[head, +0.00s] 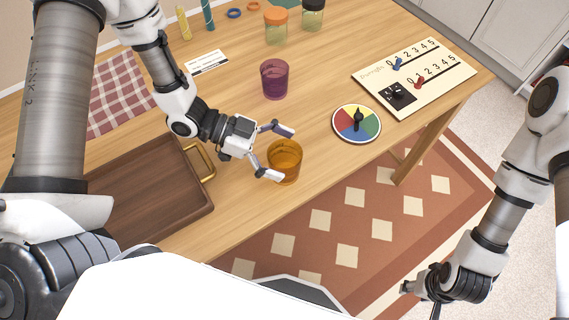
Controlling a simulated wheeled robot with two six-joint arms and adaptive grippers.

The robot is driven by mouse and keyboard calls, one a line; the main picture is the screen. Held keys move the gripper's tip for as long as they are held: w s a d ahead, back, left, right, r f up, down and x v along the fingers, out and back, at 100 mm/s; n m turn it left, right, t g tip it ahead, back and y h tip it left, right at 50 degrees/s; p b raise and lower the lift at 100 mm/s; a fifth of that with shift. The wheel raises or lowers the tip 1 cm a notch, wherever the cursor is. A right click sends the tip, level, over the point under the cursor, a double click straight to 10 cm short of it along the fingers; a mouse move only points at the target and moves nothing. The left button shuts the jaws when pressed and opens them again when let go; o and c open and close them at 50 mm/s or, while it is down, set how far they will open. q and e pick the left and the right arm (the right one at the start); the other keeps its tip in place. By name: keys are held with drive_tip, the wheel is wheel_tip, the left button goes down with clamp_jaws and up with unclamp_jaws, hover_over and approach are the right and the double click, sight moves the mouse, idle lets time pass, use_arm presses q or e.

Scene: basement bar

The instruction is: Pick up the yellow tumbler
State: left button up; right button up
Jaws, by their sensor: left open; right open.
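The yellow tumbler (286,163) is an amber, see-through cup standing upright near the front edge of the wooden table. My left gripper (281,153) is open, with one finger behind the tumbler and the other at its left front side. The tumbler's rim lies close to the fingers; I cannot tell whether they touch it. A purple tumbler (274,80) stands upright farther back on the table. My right gripper (418,290) hangs low at the right, off the table above the floor, and is open and empty.
A brown wooden tray (150,188) with a brass handle lies left of the tumbler. A coloured dial (357,123) and a score board (414,76) lie to the right. Jars, including an orange-lidded one (276,27), stand behind. A checked cloth (122,95) lies at the left.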

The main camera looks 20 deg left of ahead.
use_arm(q)
drive_tip(key=shift+s+d, duration=0.15)
drive_tip(key=shift+d, duration=0.15)
drive_tip(key=shift+a, duration=0.1)
drive_tip(key=c, duration=1.8)
